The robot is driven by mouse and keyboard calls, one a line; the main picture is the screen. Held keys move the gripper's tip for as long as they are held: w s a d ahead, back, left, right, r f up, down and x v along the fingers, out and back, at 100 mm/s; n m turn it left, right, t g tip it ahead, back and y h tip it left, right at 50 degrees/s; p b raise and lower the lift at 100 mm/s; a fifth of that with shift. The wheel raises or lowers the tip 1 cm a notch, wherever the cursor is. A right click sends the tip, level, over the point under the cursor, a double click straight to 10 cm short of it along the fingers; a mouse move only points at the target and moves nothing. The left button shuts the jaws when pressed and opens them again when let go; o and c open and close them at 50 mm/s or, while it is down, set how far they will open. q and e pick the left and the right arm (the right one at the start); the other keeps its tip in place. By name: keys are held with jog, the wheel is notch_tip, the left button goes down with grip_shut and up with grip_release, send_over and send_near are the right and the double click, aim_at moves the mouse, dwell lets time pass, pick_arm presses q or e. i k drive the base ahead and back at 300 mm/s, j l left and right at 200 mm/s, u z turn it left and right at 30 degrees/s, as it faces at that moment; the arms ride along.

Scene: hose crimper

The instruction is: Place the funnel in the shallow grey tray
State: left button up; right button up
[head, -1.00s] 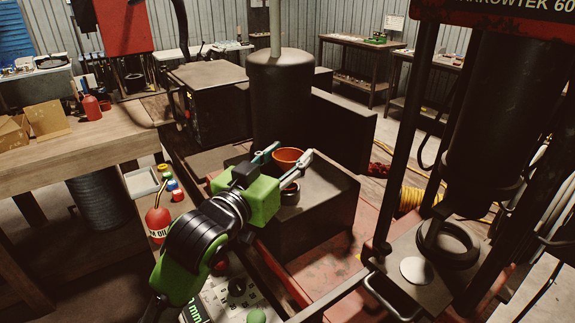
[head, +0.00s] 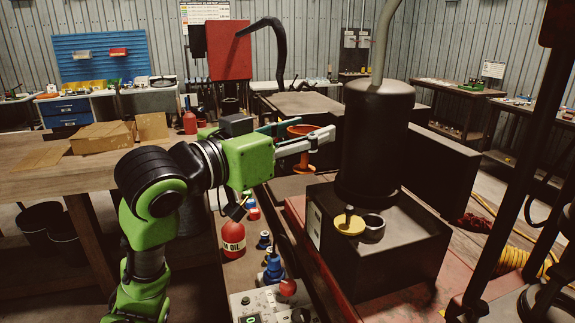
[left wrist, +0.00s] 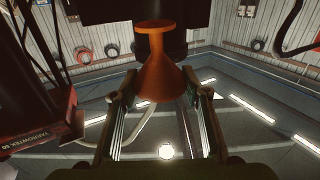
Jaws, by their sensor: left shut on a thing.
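My left gripper (head: 314,131) is shut on the orange funnel (head: 302,130) and holds it in the air, left of the black cylinder. The left wrist view also shows the funnel (left wrist: 157,62) between the two fingers (left wrist: 160,90). I cannot make out the shallow grey tray in the current views; my left arm covers part of the area by the red oil bottle. My right gripper is not in view.
The black cylinder (head: 375,140) stands close to the right of the funnel, on a black box (head: 400,240). The red oil bottle (head: 233,243) and several small bottles stand below my gripper. A wooden bench (head: 35,165) with cardboard boxes (head: 100,137) is at left.

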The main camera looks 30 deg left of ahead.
aim_at(224, 198)
jog(key=j+z, duration=0.15)
jog(key=j, duration=0.9)
jog(key=j+z, duration=0.2)
jog(key=j, duration=0.8)
jog(key=j+z, duration=0.15)
jog(key=j, duration=0.9)
jog(key=k, duration=0.05)
